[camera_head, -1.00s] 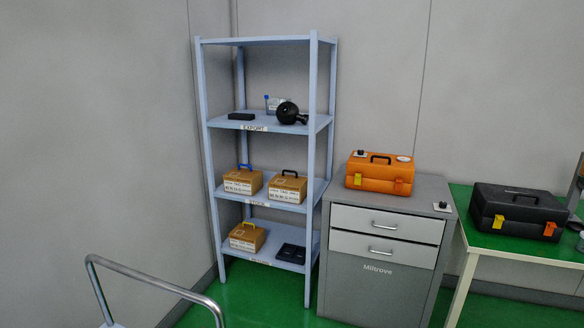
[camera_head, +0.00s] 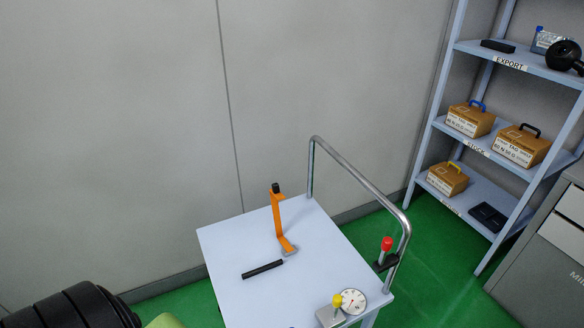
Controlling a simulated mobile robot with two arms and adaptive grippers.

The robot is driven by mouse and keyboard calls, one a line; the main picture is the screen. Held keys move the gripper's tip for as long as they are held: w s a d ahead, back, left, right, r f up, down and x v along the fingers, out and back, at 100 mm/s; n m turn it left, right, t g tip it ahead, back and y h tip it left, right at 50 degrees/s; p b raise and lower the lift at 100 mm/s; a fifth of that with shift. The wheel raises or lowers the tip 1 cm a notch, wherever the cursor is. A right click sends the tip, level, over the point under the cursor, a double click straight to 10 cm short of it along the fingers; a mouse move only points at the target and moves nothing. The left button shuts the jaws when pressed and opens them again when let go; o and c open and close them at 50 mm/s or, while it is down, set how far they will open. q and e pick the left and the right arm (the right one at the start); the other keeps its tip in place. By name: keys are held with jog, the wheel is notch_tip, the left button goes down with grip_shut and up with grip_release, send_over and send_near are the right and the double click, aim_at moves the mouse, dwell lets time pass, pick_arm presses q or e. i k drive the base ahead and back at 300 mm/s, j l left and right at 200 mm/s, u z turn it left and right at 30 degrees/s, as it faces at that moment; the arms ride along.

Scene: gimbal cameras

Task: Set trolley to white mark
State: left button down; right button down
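The trolley (camera_head: 225,242) stands in the lower middle of the head view, with a pale blue-grey top and a bent metal tube handle (camera_head: 360,178) on its right side. An orange bracket-like part (camera_head: 278,220) with a black tip stands on the top. A black bar (camera_head: 262,269) lies near it. A round dial gauge (camera_head: 353,301) and a small grey block with a yellow knob (camera_head: 330,315) sit at the near right corner. A red-knobbed lever (camera_head: 386,245) is at the handle's lower end. No white mark shows. Neither gripper can be made out.
A blue shelf rack (camera_head: 437,118) with labelled boxes stands at the right against the wall. A grey drawer cabinet (camera_head: 545,255) is at the right edge. Green floor (camera_head: 440,275) is clear between trolley and rack. A grey wall is close behind the trolley.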

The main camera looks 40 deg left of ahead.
aim_at(257, 283)
jog(key=u, duration=1.15)
